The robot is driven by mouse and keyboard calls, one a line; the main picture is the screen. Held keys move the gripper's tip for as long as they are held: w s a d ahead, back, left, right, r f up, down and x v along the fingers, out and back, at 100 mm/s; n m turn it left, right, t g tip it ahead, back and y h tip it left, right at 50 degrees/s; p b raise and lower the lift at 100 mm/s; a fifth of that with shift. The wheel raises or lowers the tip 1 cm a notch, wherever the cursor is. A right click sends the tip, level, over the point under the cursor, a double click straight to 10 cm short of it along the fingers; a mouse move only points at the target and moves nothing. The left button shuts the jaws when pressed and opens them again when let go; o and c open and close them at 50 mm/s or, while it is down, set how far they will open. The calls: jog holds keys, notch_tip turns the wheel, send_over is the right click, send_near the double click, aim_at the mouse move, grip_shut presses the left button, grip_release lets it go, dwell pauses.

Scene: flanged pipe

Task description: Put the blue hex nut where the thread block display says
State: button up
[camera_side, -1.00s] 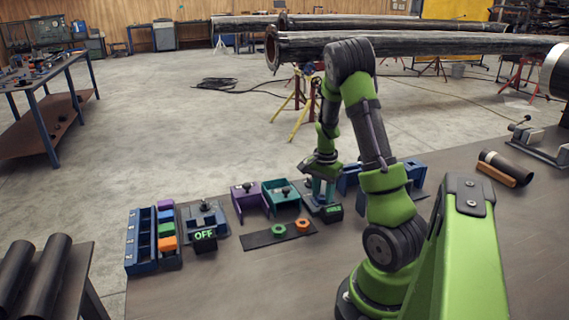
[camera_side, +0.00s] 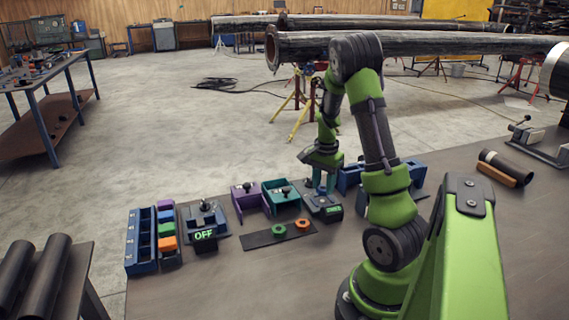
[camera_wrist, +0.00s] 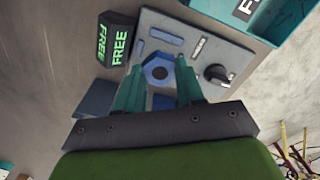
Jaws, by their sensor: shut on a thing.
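My gripper (camera_wrist: 160,82) has its teal fingers closed about the blue hex nut (camera_wrist: 158,72) in the wrist view. The nut shows a dark hole and lies over the grey-blue thread block (camera_wrist: 190,48); I cannot tell whether it is clear of the block. The block's display (camera_wrist: 120,42) reads FREE in green, and a black knob (camera_wrist: 217,73) sits on its right. In the side view my gripper (camera_side: 322,187) is above the same block (camera_side: 324,203), with the display (camera_side: 333,211) at its front. The nut is too small to make out there.
A green nut (camera_side: 279,230) and an orange nut (camera_side: 303,224) lie on a dark strip. Left of the block stand a teal bin (camera_side: 283,203) and a purple bin (camera_side: 244,206), then another fixture whose display (camera_side: 205,234) reads OFF. A blue rack (camera_side: 140,250) stands far left.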

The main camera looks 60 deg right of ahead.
jog(key=w, duration=0.2)
jog(key=w+r, duration=0.1)
jog(key=w, duration=0.2)
jog(key=w+d+r, duration=0.1)
jog(key=w, duration=0.1)
jog(key=shift+w, duration=0.3)
jog(key=w+a+r, duration=0.1)
jog(key=w+r, duration=0.1)
jog(key=w, duration=0.5)
jog(key=shift+w+a+r, duration=0.15)
jog(key=shift+w+a, duration=0.05)
jog(key=shift+w, duration=0.1)
jog(key=shift+f, duration=2.1)
jog(key=shift+f, duration=1.15)
